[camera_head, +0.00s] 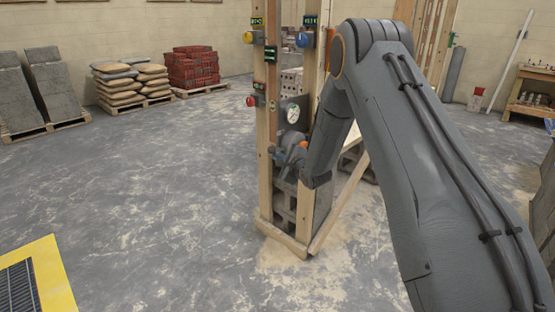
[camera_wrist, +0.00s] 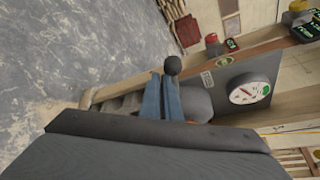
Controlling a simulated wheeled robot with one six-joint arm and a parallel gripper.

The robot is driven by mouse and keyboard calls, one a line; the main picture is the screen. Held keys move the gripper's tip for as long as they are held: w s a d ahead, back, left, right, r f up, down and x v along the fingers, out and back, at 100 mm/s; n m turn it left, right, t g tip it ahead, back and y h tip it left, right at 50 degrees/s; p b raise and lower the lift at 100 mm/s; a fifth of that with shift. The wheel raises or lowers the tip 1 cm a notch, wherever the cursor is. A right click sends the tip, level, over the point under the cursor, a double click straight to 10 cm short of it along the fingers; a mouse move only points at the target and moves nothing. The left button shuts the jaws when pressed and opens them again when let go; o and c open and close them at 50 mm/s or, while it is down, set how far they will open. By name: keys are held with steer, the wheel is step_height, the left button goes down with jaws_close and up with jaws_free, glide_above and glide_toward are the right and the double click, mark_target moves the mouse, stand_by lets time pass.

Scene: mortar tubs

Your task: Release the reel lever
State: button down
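A lever with a round black knob (camera_wrist: 172,65) shows in the wrist view, just beyond the tips of my gripper (camera_wrist: 162,80). The two bluish fingers point toward it and lie close together; whether they touch or hold the lever's stem is hidden. A rounded grey body (camera_wrist: 196,103), perhaps the reel, is right of the fingers, partly hidden by them. A dark panel with a white dial (camera_wrist: 247,91) is to its right; the dial also shows in the head view (camera_head: 292,113). There my gripper (camera_head: 278,158) is at the timber frame, small and partly hidden.
The timber frame (camera_head: 267,190) stands around grey blocks (camera_head: 284,203). It carries a red button (camera_head: 256,100), a yellow one (camera_head: 257,37) and a blue one (camera_head: 304,39). Sacks (camera_head: 130,82) and red bricks (camera_head: 194,67) are at the back left.

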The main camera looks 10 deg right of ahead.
steer(key=s+d+b, duration=0.1)
steer(key=s+d, duration=0.5)
steer(key=s, duration=0.1)
steer(key=shift+s+r+b, duration=0.15)
steer(key=shift+b, duration=0.15)
stand_by(0.3)
steer(key=s+r+n+g+h+p, duration=0.1)
steer(key=s+n+g, duration=0.3)
steer(key=s, duration=1.1)
steer(key=s+d+r+n+g+h+p, duration=0.1)
steer(key=s+r+n+g+h+p, duration=0.1)
steer(key=s+n, duration=0.7)
steer(key=s+d+r+n+g+h+p, duration=0.1)
steer(key=s+r+n+g, duration=0.4)
steer(key=s, duration=1.6)
steer(key=n+g+h+p, duration=0.1)
steer(key=n+g+p, duration=0.1)
steer(key=g, duration=0.1)
steer(key=shift+s+d+n, duration=0.2)
steer(key=shift+s+n, duration=0.05)
steer(key=shift+n, duration=0.05)
